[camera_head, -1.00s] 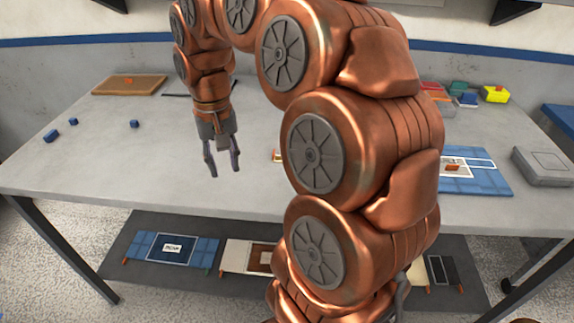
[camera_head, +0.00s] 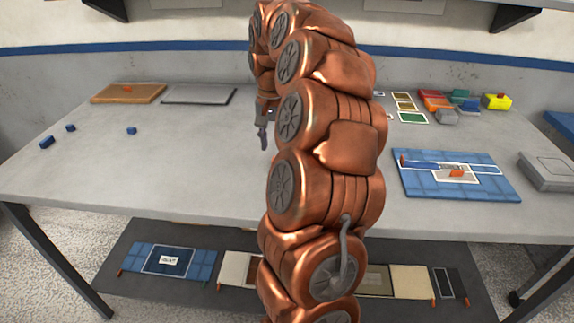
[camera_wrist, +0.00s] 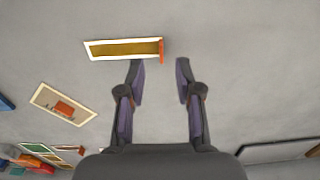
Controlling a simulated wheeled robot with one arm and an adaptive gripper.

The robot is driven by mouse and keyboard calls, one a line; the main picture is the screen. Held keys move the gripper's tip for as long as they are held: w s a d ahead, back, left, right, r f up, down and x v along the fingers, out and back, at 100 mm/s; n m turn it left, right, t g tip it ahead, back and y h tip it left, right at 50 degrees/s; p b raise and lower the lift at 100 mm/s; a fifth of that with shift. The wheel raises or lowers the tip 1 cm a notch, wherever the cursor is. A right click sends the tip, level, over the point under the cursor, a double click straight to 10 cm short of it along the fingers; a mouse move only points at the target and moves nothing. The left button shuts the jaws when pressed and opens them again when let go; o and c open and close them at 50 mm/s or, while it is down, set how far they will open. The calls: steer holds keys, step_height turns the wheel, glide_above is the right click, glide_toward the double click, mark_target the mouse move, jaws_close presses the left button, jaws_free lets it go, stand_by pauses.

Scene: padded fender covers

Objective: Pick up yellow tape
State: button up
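A bright yellow block-like item (camera_head: 496,102) with a small orange piece on it lies at the back right of the table in the head view; I cannot tell for sure that it is the yellow tape. My gripper (camera_head: 263,138) is above the middle of the table, far to the left of that item and partly hidden by my arm. In the wrist view, my gripper (camera_wrist: 160,66) has its two fingers apart with only bare grey tabletop between them.
Colored blocks (camera_head: 435,98) and framed cards (camera_head: 404,103) lie beside the yellow item. A blue tiled panel (camera_head: 455,185) and a grey case (camera_head: 548,171) are at the right. A brown board (camera_head: 128,93) and small blue blocks (camera_head: 70,128) are at the left. The left-front tabletop is clear.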

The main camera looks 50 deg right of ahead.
mark_target(273, 159)
steer(key=shift+f+p, duration=0.45)
steer(key=shift+f, duration=2.2)
steer(key=shift+c, duration=0.3)
jaws_close()
